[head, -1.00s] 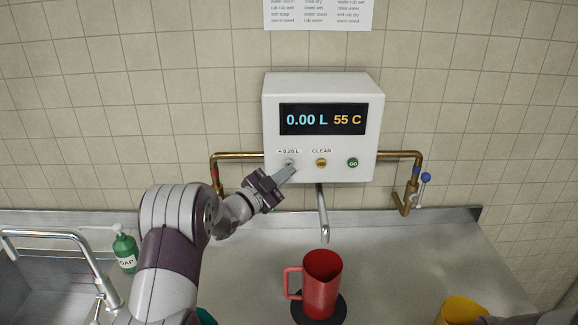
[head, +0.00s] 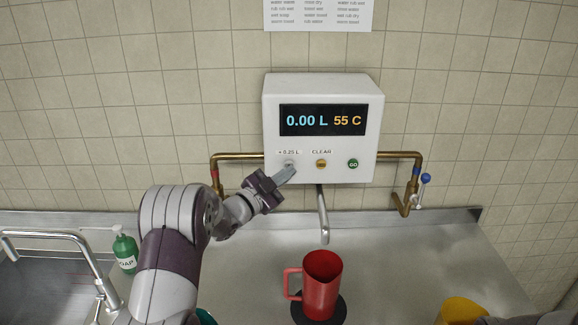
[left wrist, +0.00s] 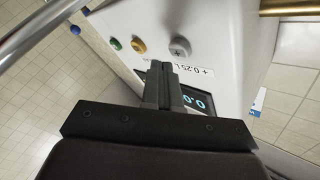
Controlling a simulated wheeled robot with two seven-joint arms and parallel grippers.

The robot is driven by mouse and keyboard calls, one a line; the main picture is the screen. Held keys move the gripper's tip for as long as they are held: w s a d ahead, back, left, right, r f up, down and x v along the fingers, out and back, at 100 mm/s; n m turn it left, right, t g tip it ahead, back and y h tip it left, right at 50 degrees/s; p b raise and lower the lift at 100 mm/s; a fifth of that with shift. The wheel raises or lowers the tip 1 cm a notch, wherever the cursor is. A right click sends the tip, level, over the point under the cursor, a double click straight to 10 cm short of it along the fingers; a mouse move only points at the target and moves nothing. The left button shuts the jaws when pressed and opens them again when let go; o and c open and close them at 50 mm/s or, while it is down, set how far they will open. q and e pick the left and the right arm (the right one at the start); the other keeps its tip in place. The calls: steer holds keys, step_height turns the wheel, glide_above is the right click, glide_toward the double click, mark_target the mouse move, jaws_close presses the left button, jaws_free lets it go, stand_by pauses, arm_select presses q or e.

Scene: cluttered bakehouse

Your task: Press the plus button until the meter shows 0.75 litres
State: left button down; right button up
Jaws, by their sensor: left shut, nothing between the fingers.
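The white meter box (head: 323,88) hangs on the tiled wall. Its display (head: 323,120) reads 0.00 L and 55 C. The plus button (head: 289,163) is a small grey knob under a "+ 0.25 L" label; it also shows in the left wrist view (left wrist: 180,47) with a plus sign on it. My left gripper (head: 291,171) is shut and empty, its fingertips close in front of and just below the button. In the left wrist view the fingertips (left wrist: 162,68) appear beside the button, with a small gap.
A yellow CLEAR button (head: 321,163) and a green GO button (head: 353,163) sit to the right. A spout (head: 322,215) hangs below the box, above a red jug (head: 322,285) on a black disc. Brass pipes (head: 235,157) flank the box. A soap bottle (head: 124,250) stands left.

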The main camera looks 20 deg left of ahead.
arm_select(q)
steer(key=shift+w, duration=0.1)
stand_by(0.8)
steer(key=shift+w+a+b, duration=0.1)
steer(key=shift+w+b, duration=0.25)
steer(key=shift+w+a, duration=0.1)
steer(key=shift+w, duration=0.25)
stand_by(0.6)
steer(key=shift+b, duration=0.3)
steer(key=shift+s+d+b, duration=0.2)
steer(key=shift+s+b, duration=0.2)
steer(key=shift+s, duration=0.4)
